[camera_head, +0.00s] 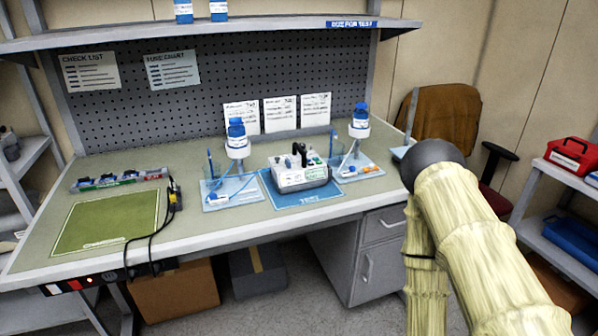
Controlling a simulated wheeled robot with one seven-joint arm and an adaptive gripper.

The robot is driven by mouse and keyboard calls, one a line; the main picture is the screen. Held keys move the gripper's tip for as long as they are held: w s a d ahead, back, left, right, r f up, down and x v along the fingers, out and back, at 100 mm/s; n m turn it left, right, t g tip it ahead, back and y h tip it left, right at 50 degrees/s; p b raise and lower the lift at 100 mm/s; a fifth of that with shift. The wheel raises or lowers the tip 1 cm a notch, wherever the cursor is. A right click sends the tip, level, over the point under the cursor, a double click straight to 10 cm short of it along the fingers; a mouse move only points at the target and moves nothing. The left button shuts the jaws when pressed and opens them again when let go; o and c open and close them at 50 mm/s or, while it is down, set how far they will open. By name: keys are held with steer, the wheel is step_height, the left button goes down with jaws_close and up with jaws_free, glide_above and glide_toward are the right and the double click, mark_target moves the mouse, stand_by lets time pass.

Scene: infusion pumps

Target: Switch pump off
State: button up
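A white and grey pump (303,179) sits on a blue mat (300,200) at the right half of the workbench. Dark upright parts stick up from its top. Its front has small markings and controls, too small to read; I cannot tell the state of its switch. A blue tube runs from its left side towards a stand with a blue-capped bottle (237,134). My sleeved arm is at the right, bent and apart from the pump. My gripper is not in view.
A second blue bottle (360,118) stands right of the pump on another tray. The bench (150,228) also carries a green mat (108,220) and a black cable at the left. A shelf (190,38) hangs above. A chair (445,120) stands behind my arm.

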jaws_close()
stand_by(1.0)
